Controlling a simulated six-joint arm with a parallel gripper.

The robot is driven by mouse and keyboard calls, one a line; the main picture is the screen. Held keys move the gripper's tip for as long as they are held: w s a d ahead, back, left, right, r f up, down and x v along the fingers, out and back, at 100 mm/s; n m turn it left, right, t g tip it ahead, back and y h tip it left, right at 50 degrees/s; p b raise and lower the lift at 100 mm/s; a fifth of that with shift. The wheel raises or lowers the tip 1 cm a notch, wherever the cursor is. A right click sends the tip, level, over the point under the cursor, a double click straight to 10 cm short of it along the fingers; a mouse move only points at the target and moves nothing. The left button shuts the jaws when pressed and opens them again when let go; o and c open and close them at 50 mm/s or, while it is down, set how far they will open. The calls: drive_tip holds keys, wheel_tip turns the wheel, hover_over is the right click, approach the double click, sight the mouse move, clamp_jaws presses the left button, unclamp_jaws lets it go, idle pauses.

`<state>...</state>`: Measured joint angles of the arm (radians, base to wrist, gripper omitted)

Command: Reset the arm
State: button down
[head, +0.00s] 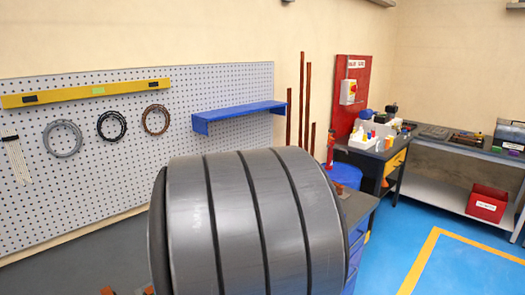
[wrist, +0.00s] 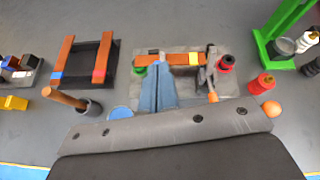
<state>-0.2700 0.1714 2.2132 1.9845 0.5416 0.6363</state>
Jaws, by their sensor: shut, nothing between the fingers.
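My gripper (wrist: 160,70) shows in the wrist view as two blue-grey fingers pressed together, shut and empty. It points over the grey bender plate (wrist: 222,85). A copper bar (wrist: 172,59) with a yellow-orange band near its right end lies across this plate, beyond the fingertips in the picture. Whether the fingertips touch anything below cannot be told. A red round part (wrist: 227,63) sits right of the bar, and a green one is partly hidden at its left. In the head view a large grey link of my arm hides the bench work area and the gripper.
A dark tray (wrist: 83,80) with two copper bars is left of the bender. A red bottle (wrist: 262,84) and a green frame (wrist: 284,30) are at right. A pegboard (head: 150,120) lines the wall.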

drive_tip(key=shift+w+a+f, duration=0.2)
drive_tip(key=shift+a+f, duration=0.05)
drive_tip(key=shift+f, duration=0.1)
